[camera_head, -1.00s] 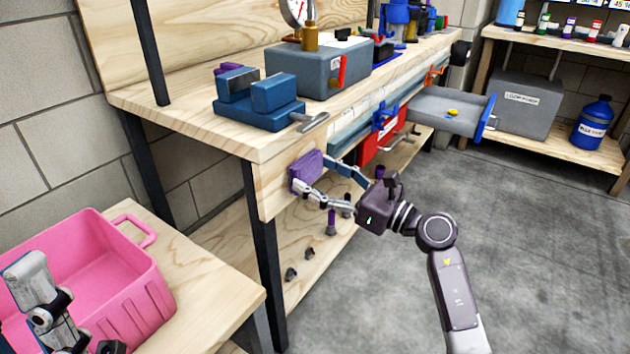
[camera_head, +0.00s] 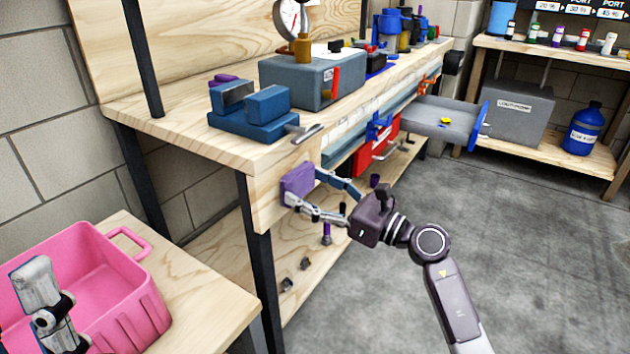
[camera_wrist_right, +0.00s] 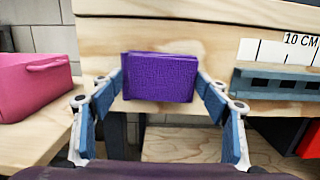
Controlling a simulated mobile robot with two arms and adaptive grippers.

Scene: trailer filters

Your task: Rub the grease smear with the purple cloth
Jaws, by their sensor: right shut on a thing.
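The purple cloth (camera_head: 297,182) is a folded block between the fingers of my right gripper (camera_head: 318,190), at the front face of the workbench (camera_head: 262,205) near its left corner. In the right wrist view the cloth (camera_wrist_right: 160,77) is upright between the blue fingertips, in front of the wooden front board (camera_wrist_right: 200,30); I cannot tell whether it touches the wood. The grease smear does not show; the cloth may hide it. My left gripper (camera_head: 50,315) is partly in view at the lower left over the pink bin, and its fingers are not clear.
A pink bin (camera_head: 130,300) stands on a low wooden table at the left. A blue vise (camera_head: 250,115) and a grey box (camera_head: 310,80) stand on the bench. A grey open drawer (camera_head: 425,118) juts out to the right. The floor at right is clear.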

